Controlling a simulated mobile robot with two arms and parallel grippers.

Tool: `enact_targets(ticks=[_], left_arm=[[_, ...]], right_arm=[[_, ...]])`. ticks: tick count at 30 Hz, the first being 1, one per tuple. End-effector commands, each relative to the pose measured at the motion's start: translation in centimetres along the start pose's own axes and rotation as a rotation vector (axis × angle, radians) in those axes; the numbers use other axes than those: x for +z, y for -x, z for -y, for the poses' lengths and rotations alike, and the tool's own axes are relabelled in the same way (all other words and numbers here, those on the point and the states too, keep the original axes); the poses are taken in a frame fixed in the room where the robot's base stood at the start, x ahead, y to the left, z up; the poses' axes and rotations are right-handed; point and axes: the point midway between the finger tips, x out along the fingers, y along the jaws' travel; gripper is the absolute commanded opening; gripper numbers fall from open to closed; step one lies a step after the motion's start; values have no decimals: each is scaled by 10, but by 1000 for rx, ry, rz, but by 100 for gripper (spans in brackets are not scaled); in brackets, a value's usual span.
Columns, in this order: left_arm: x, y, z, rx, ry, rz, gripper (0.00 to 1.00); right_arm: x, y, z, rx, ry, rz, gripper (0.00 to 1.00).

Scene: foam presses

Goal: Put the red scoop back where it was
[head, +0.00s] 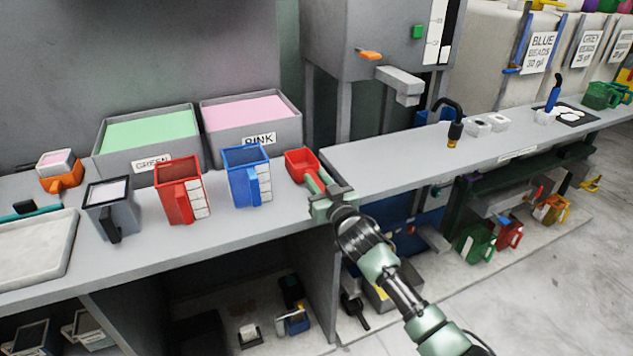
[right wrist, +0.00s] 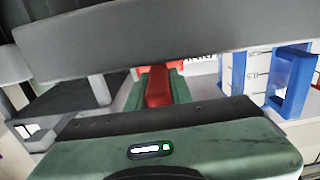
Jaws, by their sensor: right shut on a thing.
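The red scoop (head: 302,163) is at the right end of the left counter, just right of the blue jug. Its bowl points away toward the pink bin, and its handle runs toward my right gripper (head: 330,202). My right gripper is shut on the scoop's handle near the counter's front edge. In the right wrist view the red handle (right wrist: 158,88) lies between the fingers, with part of the bowl hidden behind the gripper. I cannot tell whether the scoop touches the counter. My left gripper is not in view.
The blue jug (head: 247,175) stands close to the scoop's left, with the red jug (head: 181,189) and grey jug (head: 111,207) farther left. The pink bin (head: 284,137) and green bin (head: 108,164) stand behind. The right counter (head: 385,160) is clear at its near end.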

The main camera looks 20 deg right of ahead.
Motion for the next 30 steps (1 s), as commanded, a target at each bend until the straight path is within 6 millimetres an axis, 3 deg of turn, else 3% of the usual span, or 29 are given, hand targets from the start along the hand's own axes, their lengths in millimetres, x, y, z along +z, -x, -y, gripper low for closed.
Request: enact_targets(ticks=[10, 11, 13, 25, 30], left_arm=[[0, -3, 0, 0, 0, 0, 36], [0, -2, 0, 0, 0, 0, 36], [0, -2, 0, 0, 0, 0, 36], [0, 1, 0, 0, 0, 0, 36], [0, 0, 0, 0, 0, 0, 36]], right_arm=[[3, 0, 0, 0, 0, -2, 0], [4, 0, 0, 0, 0, -1, 24], [3, 0, 0, 0, 0, 0, 43], [-2, 1, 0, 0, 1, 0, 43], [1, 24, 0, 0, 0, 1, 43]])
